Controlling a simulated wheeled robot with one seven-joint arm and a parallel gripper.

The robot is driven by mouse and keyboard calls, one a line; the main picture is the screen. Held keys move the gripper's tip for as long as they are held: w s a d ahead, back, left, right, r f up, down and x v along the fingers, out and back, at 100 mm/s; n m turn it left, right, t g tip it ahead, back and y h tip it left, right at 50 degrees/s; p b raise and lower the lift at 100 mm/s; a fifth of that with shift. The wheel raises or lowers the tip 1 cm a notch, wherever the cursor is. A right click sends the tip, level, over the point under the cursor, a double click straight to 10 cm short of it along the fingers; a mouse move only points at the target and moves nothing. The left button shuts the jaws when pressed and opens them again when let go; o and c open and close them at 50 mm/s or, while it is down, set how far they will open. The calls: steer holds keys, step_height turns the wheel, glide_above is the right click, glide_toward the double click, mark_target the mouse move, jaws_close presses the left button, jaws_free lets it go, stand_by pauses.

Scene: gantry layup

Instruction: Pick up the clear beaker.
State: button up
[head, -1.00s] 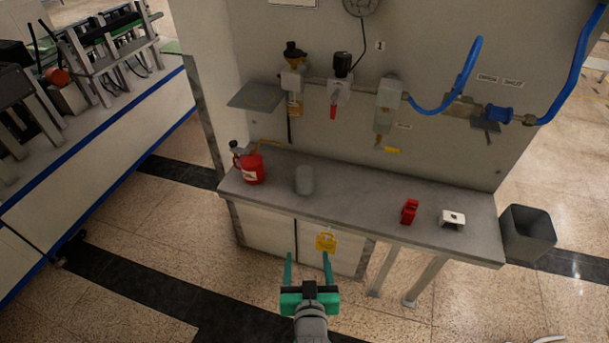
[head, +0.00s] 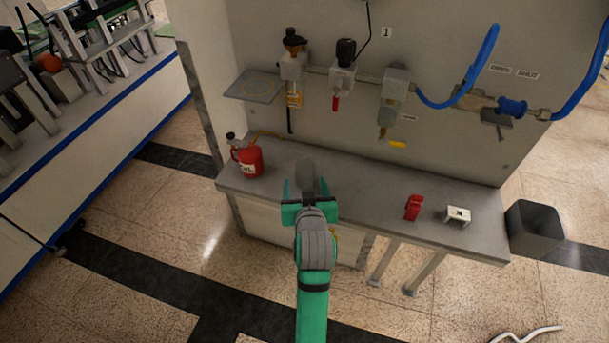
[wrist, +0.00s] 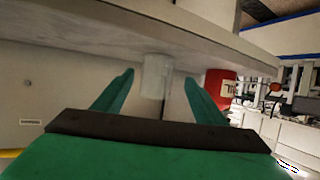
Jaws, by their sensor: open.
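The clear beaker (head: 305,172) stands upright on the grey shelf (head: 370,194), left of its middle. It looks greyish and see-through. My gripper (head: 304,186) is open at the shelf's front edge, its green fingers pointing at the beaker. In the wrist view, which looks upside down, the beaker (wrist: 157,76) shows between the two fingertips of my gripper (wrist: 159,77). I cannot tell whether the tips have reached either side of it. The beaker's lower part is partly hidden by my gripper in the head view.
A red can (head: 247,160) stands left of the beaker; it also shows in the wrist view (wrist: 220,84). A red item (head: 413,207) and a small white block (head: 457,215) sit at the right. Valves hang on the panel behind. The shelf between beaker and red item is clear.

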mark_target(305, 179)
steer(key=shift+d+x, duration=0.1)
steer(key=shift+x, duration=1.4)
steer(key=shift+d+x, duration=0.15)
steer(key=shift+x, duration=1.3)
steer(key=shift+w+r, duration=0.1)
steer(key=shift+r, duration=0.1)
steer(key=c, duration=1.1)
